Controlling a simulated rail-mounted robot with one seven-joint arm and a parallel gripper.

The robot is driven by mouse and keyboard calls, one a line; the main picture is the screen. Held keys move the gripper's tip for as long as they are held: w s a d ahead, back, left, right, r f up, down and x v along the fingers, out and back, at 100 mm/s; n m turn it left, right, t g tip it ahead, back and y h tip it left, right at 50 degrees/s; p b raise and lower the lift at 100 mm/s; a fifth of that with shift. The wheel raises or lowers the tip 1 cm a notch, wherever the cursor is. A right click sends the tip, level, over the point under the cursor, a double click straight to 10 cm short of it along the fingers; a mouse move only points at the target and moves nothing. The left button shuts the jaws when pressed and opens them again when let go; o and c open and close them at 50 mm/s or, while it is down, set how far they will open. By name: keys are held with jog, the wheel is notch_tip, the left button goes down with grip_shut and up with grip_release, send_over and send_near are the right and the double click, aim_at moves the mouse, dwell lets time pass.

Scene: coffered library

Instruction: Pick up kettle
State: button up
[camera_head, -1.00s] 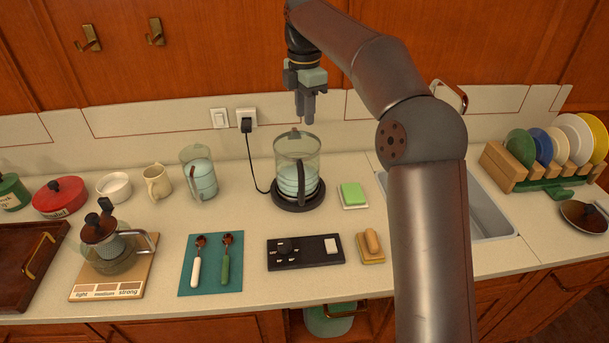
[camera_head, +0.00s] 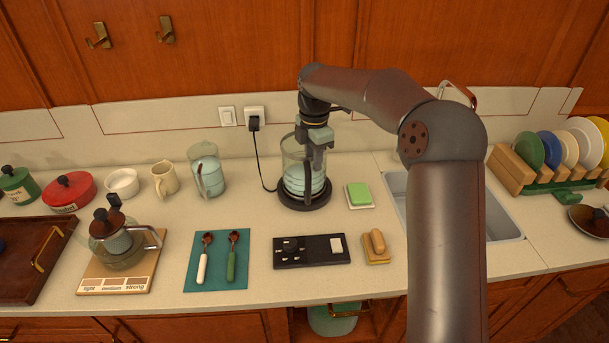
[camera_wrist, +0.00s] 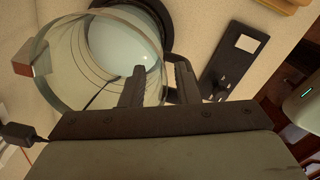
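The kettle (camera_head: 291,155) is a clear glass vessel with pale blue water, upright on a round black base (camera_head: 304,201) by the back wall. A black cord runs from the base to the wall socket. My gripper (camera_head: 318,165) points down at the kettle's front right side, by its dark handle, and hides part of it. In the wrist view, my gripper's two fingers (camera_wrist: 158,72) are apart, and the kettle's round glass body (camera_wrist: 125,45) lies beyond and to the left. A dark piece, likely the handle, shows between the fingers; contact cannot be told.
A glass jug (camera_head: 207,172) stands left of the kettle, beside a cream mug (camera_head: 164,180). A green sponge (camera_head: 359,194) lies right of it. A black switch panel (camera_head: 312,251) and a brush (camera_head: 377,241) lie in front. The sink (camera_head: 503,225) is at right.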

jog(key=shift+d+f, duration=0.1)
jog(key=shift+f, duration=1.45)
grip_shut()
jog(key=shift+r, duration=0.1)
